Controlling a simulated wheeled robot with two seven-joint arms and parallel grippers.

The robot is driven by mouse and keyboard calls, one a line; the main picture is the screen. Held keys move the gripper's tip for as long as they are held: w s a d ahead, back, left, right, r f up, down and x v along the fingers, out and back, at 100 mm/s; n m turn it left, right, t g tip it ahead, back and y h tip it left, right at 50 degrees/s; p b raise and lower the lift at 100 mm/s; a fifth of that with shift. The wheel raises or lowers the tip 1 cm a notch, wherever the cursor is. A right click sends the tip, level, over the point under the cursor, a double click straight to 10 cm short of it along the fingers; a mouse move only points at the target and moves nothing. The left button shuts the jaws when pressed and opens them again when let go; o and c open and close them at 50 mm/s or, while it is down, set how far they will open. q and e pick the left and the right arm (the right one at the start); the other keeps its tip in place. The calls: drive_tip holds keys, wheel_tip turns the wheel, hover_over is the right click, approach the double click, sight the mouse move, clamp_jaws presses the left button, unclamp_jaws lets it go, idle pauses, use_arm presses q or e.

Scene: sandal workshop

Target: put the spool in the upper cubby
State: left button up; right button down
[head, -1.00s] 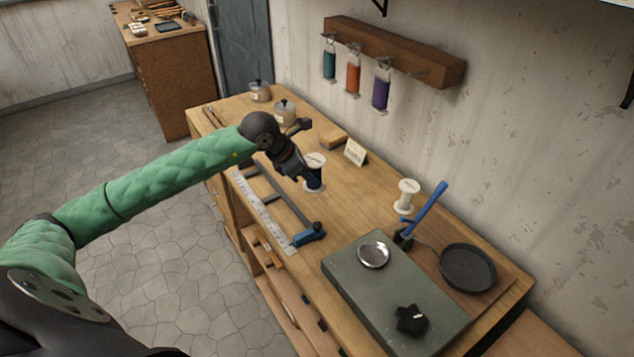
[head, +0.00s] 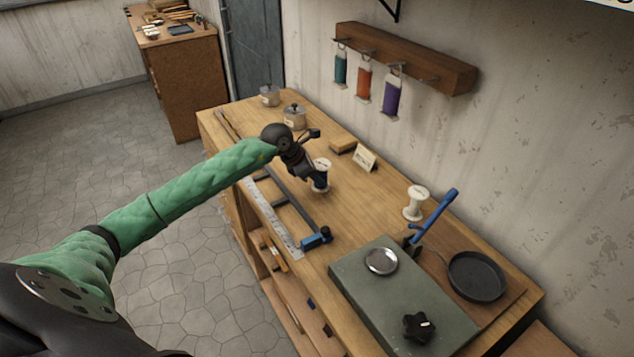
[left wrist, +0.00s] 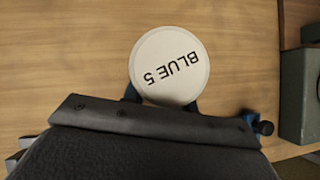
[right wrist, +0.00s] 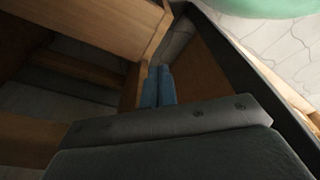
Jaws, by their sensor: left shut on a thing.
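The spool (left wrist: 168,62) has a round white top lettered "BLUE 5" in the left wrist view. In the head view, the same spool (head: 321,164) is upright over the workbench, its middle partly covered by the gripper. My left gripper (head: 318,179) is shut on it from the side. I cannot tell whether its base touches the bench top. My right gripper (right wrist: 158,87) shows only in the right wrist view, its blue fingers together with nothing between them, near wooden panels. I cannot pick out the upper cubby for certain.
On the bench (head: 375,222) lie a blue-ended frame tool (head: 316,238) and ruler (head: 273,222) near the front edge. A white spool (head: 416,203), card (head: 365,157), jars (head: 294,117), green box (head: 365,290) and black pan (head: 476,276) stand around. Open compartments show below the front edge.

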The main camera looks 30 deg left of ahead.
use_arm(q)
wheel_tip(320, 180, down, 2)
drive_tip(key=shift+f, duration=0.1)
drive_tip(key=o, duration=1)
drive_tip(key=shift+o, duration=0.2)
drive_tip(key=shift+a+r, duration=0.2)
drive_tip(key=shift+r, duration=0.1)
drive_tip(key=v, duration=1.1)
drive_tip(key=shift+r+p, duration=0.15)
drive_tip(key=shift+p, duration=0.3)
use_arm(e)
drive_tip(key=shift+s+d+f, duration=0.2)
drive_tip(key=shift+s+f, duration=0.1)
drive_tip(key=shift+f, duration=0.4)
